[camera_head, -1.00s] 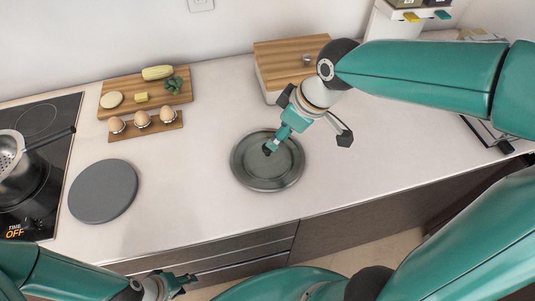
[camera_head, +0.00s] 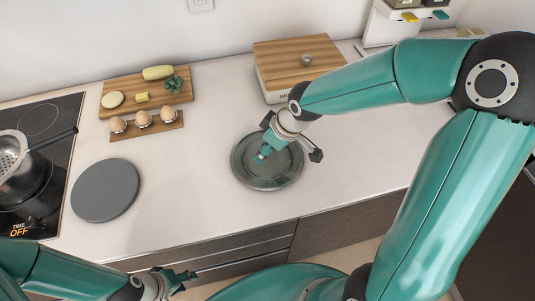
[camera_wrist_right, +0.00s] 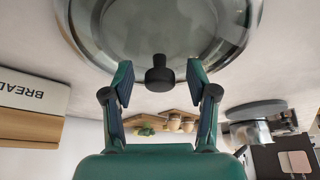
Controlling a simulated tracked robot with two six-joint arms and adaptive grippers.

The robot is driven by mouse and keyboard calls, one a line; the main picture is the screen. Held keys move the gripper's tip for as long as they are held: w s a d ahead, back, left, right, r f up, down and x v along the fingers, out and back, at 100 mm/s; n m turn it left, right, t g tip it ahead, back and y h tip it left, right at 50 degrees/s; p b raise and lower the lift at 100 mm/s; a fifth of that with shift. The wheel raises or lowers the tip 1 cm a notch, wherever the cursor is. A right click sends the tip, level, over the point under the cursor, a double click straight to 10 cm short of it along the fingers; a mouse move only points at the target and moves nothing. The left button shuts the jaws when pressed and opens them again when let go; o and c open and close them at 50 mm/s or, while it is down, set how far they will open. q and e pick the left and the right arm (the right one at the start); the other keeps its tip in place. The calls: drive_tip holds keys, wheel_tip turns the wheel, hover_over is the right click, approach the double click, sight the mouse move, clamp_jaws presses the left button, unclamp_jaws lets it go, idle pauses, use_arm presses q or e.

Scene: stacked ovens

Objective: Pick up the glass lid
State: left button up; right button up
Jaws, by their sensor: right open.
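The glass lid (camera_head: 254,178) is a round, grey see-through disc lying flat on the counter in the head view. My right gripper (camera_head: 262,155) is over its middle and hides the lid's knob there. In the right wrist view the lid (camera_wrist_right: 160,28) fills the top, and its black knob (camera_wrist_right: 159,74) shows between the two spread fingers of my right gripper (camera_wrist_right: 160,82). The fingers appear apart from the knob. My left gripper (camera_head: 182,280) is low at the front edge of the head view, away from the lid; its jaw opening is unclear.
A dark grey round disc (camera_head: 105,190) lies left of the lid. A cutting board with food (camera_head: 120,86) and an egg holder (camera_head: 146,124) are behind it. A bread box (camera_head: 300,62) stands behind the lid. A stove with a pot (camera_head: 14,155) is at far left.

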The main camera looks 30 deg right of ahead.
clamp_jaws()
drive_tip(key=shift+r, duration=0.15)
idle(0.4)
